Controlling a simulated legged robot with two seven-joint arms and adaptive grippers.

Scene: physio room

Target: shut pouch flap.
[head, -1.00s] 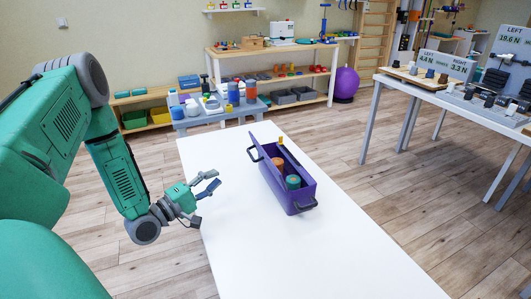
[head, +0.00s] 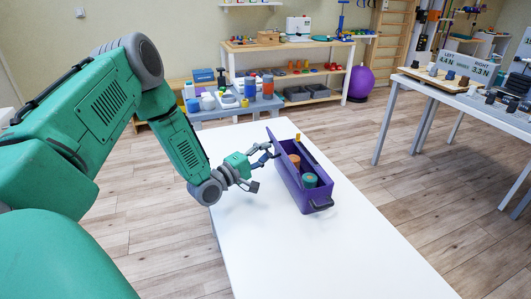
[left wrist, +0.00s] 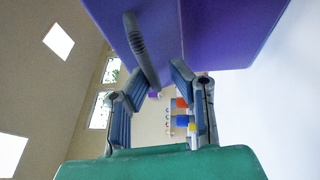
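The purple pouch (head: 315,193) is a long box on the white table (head: 250,245), with its top open. An orange roll (head: 294,162) and a green-and-orange roll (head: 310,180) stand inside it. The flap (head: 272,144) appears raised along the pouch's left side. My left gripper (head: 270,152) is at that side, close to the flap. In the left wrist view a dark handle (left wrist: 141,48) on a purple panel (left wrist: 225,30) reaches down between the spread fingers (left wrist: 160,90). Whether a finger touches it is unclear. My right gripper is out of view.
The table is otherwise clear. A grey cart (head: 215,112) with bottles stands behind its far end, and a wooden shelf (head: 285,78) is against the wall. Another table (head: 440,88) with small weights is at the right.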

